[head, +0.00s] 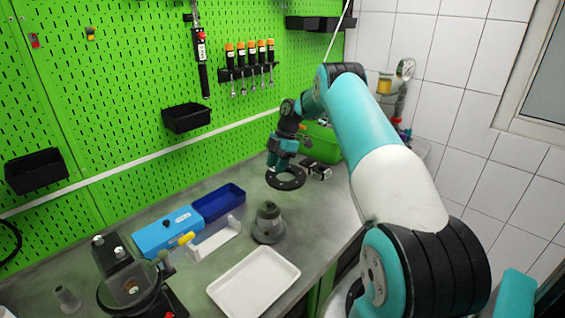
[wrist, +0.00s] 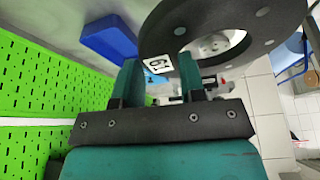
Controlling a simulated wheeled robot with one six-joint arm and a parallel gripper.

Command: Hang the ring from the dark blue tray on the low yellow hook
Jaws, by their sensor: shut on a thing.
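My gripper (head: 284,166) is shut on a dark flat ring (head: 287,184) at the far end of the bench. The wrist view shows the ring (wrist: 272,22) large and close, with small holes around its face and a white marked label between the two fingers of my gripper (wrist: 160,75). The dark blue tray (head: 219,203) lies on the bench to the left of the ring and looks empty; a blue tray also shows in the wrist view (wrist: 108,38). A small yellow piece (head: 90,34) is on the green pegboard at upper left; I cannot tell whether it is the low hook.
A light blue box (head: 166,232), a white tray (head: 254,282) and a grey flanged part (head: 268,223) stand on the bench. A green bin (head: 321,143) is behind my gripper. Black shelf bins (head: 186,118) and a tool rack (head: 247,72) jut from the pegboard.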

